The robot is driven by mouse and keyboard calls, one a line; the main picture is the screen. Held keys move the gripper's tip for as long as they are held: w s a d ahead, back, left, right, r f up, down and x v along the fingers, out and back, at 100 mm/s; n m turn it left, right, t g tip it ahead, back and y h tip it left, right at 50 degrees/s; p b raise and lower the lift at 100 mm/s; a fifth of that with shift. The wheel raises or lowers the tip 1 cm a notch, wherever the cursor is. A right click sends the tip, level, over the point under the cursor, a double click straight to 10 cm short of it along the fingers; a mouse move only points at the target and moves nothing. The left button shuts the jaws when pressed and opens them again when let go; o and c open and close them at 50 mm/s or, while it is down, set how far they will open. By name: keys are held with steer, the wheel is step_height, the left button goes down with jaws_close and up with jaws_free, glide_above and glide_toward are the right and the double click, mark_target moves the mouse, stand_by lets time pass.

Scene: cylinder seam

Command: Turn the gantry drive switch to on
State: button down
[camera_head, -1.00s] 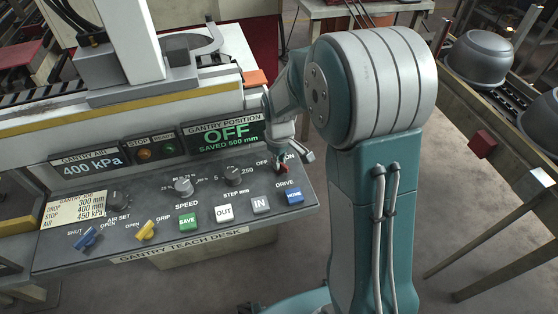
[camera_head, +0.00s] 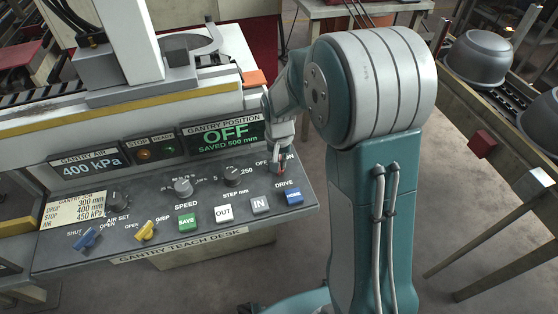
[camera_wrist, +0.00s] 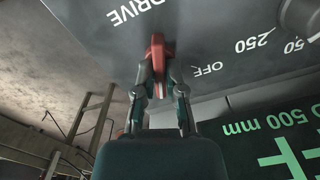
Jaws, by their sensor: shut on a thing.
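The drive switch (camera_wrist: 157,50) has a red handle and sits on the grey teach desk (camera_head: 205,200), above the DRIVE label. In the wrist view my gripper (camera_wrist: 159,75) has its two fingers on either side of the red handle, shut on it. In the head view my gripper (camera_head: 279,160) reaches down onto the switch and hides most of it, with part of the OFF and ON lettering covered. The gantry position display (camera_head: 226,133) reads OFF, saved 500 mm; part of it also shows in the wrist view (camera_wrist: 275,140).
Below the switch is the blue HOME button (camera_head: 294,197), with the grey IN button (camera_head: 261,205) beside it. The step knob (camera_head: 233,176) is to the left. A wooden-framed conveyor with grey pots (camera_head: 480,58) stands at right.

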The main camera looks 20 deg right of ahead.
steer(key=m, duration=0.4)
steer(key=shift+s+f+m, duration=0.1)
steer(key=shift+m, duration=0.2)
stand_by(0.3)
steer(key=c, duration=0.7)
jaws_free()
steer(key=shift+a, duration=0.1)
steer(key=shift+r, duration=6)
